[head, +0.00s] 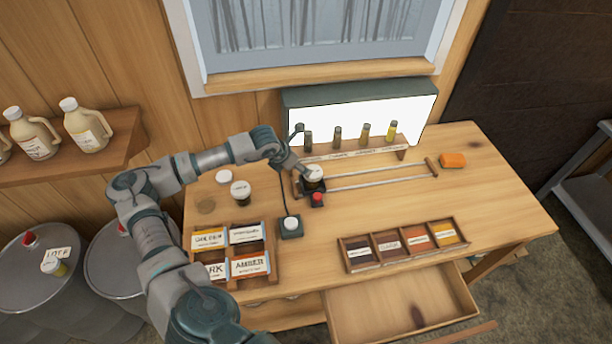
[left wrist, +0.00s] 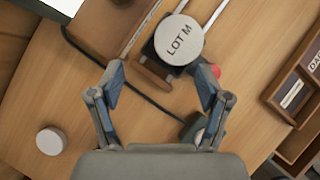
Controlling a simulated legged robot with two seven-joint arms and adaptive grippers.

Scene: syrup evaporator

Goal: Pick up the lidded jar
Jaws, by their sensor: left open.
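A dark jar with a white lid (head: 314,173) stands at the left end of a twin-rail wooden rack on the table. In the left wrist view its lid (left wrist: 180,40) reads "LOT M" and lies just beyond the fingertips, a little right of centre. My left gripper (head: 304,153) is open and empty, close to this jar from the left. In the left wrist view its two fingers (left wrist: 160,82) are spread apart, with the jar not clearly between them. Another white-lidded jar (head: 240,192) stands further left on the table. My right gripper is not in view.
A red knob (head: 317,198) sits beside the jar, and a dark box with a white button (head: 291,226) stands nearer. A vial rack (head: 355,151) is behind the rails (head: 370,182). Label trays (head: 404,246) lie in front, above an open drawer (head: 400,305).

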